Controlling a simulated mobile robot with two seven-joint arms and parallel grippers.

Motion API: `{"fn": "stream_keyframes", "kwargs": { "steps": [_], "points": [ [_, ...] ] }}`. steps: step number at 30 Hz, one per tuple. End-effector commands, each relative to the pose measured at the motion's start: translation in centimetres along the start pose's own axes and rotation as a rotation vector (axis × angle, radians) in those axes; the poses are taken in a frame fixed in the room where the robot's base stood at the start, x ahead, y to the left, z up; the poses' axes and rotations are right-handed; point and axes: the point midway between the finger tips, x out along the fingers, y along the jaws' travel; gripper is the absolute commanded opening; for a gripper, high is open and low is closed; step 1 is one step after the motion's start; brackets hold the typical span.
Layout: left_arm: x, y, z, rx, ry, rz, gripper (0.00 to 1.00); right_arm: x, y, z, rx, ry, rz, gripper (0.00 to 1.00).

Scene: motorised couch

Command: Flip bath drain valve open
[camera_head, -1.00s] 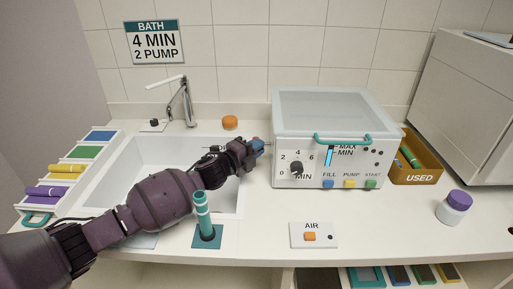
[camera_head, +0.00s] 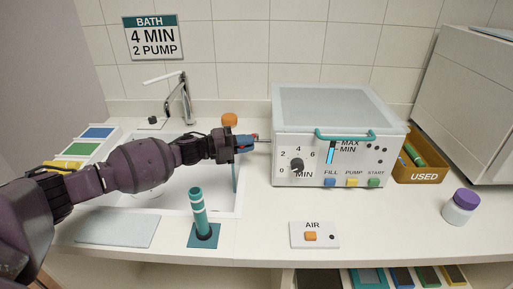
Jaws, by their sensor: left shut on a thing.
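The bath (camera_head: 340,125) is a white box with a clear lid and a teal handle, on the counter right of the sink (camera_head: 190,195). Its drain valve (camera_head: 262,141) sticks out from the bath's left side; only a small part shows past my fingers. My left gripper (camera_head: 248,143) is shut at the valve, over the sink's right edge, with a bit of red between the blue fingertips. The fingers hide most of the handle. A thin blue vertical streak (camera_head: 236,175), looking like running water, shows below the gripper. My right gripper is not in view.
A teal stand (camera_head: 203,232) with an upright striped tube is in front of the sink. A faucet (camera_head: 182,100) and an orange round thing (camera_head: 229,119) are behind. An AIR panel (camera_head: 313,236), a USED bin (camera_head: 420,172) and a purple-capped jar (camera_head: 459,207) stand right.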

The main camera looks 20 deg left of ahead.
Motion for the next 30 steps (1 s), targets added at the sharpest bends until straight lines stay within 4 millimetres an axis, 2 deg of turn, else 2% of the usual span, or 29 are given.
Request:
{"fn": "stream_keyframes", "kwargs": {
  "steps": [1, 8, 23, 24, 28, 30],
  "points": [
    [-0.1, 0.6, 0.2, -0.001, 0.023, 0.004, 0.0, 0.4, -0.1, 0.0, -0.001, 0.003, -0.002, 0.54],
    [-0.4, 0.3, 0.4, -0.001, 0.098, 0.003, 0.0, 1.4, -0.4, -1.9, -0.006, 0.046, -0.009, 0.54],
    [-0.4, 0.0, 0.5, -0.001, 0.118, 0.001, 0.0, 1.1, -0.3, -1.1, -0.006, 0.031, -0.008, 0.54],
    [-0.4, 0.0, 0.5, -0.001, 0.118, 0.001, 0.16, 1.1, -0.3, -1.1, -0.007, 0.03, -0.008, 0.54],
    [-0.4, 0.0, 0.5, 0.0, 0.118, 0.001, 0.36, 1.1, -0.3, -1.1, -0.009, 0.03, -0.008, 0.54],
    [-0.4, 0.0, 0.5, 0.0, 0.118, 0.0, 0.37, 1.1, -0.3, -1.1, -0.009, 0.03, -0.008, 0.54]
  ]
}}
